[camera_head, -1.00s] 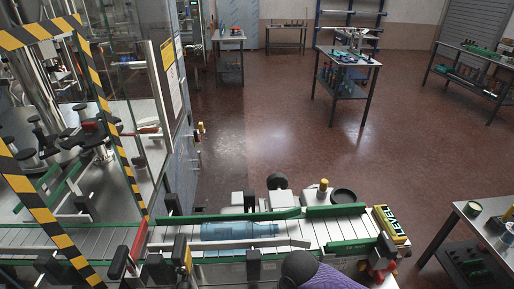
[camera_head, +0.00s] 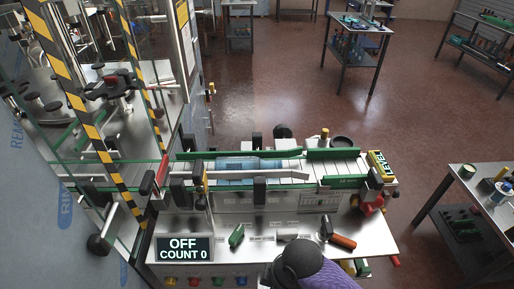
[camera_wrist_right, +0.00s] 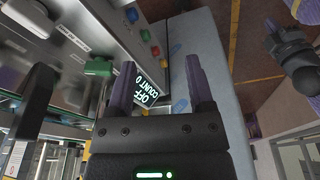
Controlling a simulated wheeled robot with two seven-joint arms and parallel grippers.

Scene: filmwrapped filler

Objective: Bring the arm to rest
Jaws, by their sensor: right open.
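My right arm (camera_head: 307,267) comes in at the bottom of the head view, a dark rounded joint and a purple link over the front edge of the steel worktop. Its hand is not visible there. In the right wrist view my right gripper (camera_wrist_right: 157,75) is open, its two purple fingers apart with nothing between them. It is beside the machine's front, near the display and coloured buttons. My left gripper is not in view.
A conveyor (camera_head: 335,168) carries a blue wrapped bottle (camera_head: 240,167). A display (camera_head: 184,249) reads "OFF COUNT 0". A striped guard stands left; open floor lies behind.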

